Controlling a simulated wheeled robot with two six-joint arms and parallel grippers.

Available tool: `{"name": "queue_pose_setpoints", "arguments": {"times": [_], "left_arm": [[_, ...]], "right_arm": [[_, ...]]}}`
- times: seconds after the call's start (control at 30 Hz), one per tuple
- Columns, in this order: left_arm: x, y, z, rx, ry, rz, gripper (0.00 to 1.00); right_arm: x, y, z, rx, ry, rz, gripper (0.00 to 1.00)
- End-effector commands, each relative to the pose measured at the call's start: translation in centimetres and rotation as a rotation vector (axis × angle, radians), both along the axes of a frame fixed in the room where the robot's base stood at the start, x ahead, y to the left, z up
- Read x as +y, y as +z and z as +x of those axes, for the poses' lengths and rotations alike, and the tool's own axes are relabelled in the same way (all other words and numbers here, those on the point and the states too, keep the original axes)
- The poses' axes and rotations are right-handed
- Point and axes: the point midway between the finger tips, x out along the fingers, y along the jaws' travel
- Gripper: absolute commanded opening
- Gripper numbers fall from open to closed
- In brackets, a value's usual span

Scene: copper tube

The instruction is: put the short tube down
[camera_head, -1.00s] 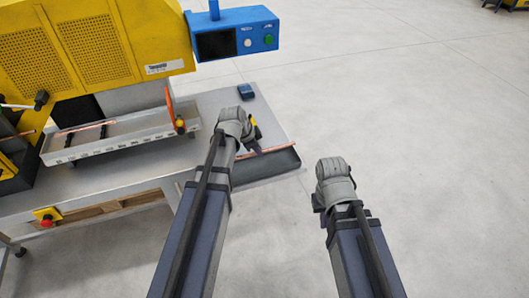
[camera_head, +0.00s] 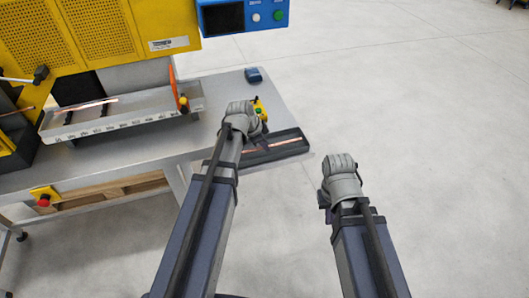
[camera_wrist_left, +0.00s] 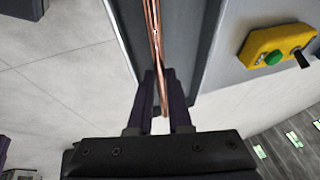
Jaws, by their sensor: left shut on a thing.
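The short copper tube (camera_wrist_left: 165,108) is between the fingers of my left gripper (camera_wrist_left: 158,78) in the left wrist view. My left gripper is shut on it, over the dark tray (camera_wrist_left: 197,60). Further copper (camera_wrist_left: 153,20) runs along the tray just beyond the fingertips; I cannot tell where the held tube ends and tray copper begins. A copper tube (camera_head: 285,143) shows in that tray. My right gripper (camera_head: 340,180) is over the floor, its fingers hidden.
A yellow machine (camera_head: 95,35) with a blue control panel (camera_head: 245,14) stands at the left. A grey trough (camera_head: 120,118) holds copper. A yellow button box (camera_head: 260,109) and a small dark blue block (camera_head: 253,75) are on the table. Open floor lies right.

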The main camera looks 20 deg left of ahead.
Motion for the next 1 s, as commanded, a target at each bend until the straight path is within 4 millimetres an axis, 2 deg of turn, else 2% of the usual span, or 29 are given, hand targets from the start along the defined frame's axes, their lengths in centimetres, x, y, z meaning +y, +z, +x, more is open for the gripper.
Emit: {"name": "queue_pose_setpoints", "arguments": {"times": [0.03, 0.2, 0.67, 0.7, 0.77, 1.0], "left_arm": [[0.0, -1.1, 0.0, 0.000, 0.000, 0.000, 0.00], [0.0, -3.2, 0.0, 0.000, 0.000, 0.000, 0.00], [0.0, -3.6, 0.0, 0.000, 0.000, 0.000, 0.00], [0.0, -3.4, 0.0, 0.000, 0.000, 0.000, 0.22], [0.0, -3.4, 0.0, 0.000, 0.000, 0.000, 0.29], [0.0, -3.4, 0.0, 0.001, 0.000, 0.000, 0.30]], "right_arm": [[0.0, -1.1, 0.0, 0.000, 0.000, 0.000, 0.00], [0.0, -3.2, 0.0, 0.000, -0.001, 0.000, 0.00], [0.0, -3.6, 0.0, 0.000, -0.002, 0.000, 0.00], [0.0, -3.4, 0.0, 0.000, -0.001, 0.000, 0.00], [0.0, -3.4, 0.0, 0.000, -0.001, 0.000, 0.00], [0.0, -3.4, 0.0, 0.000, -0.001, 0.000, 0.00]]}}
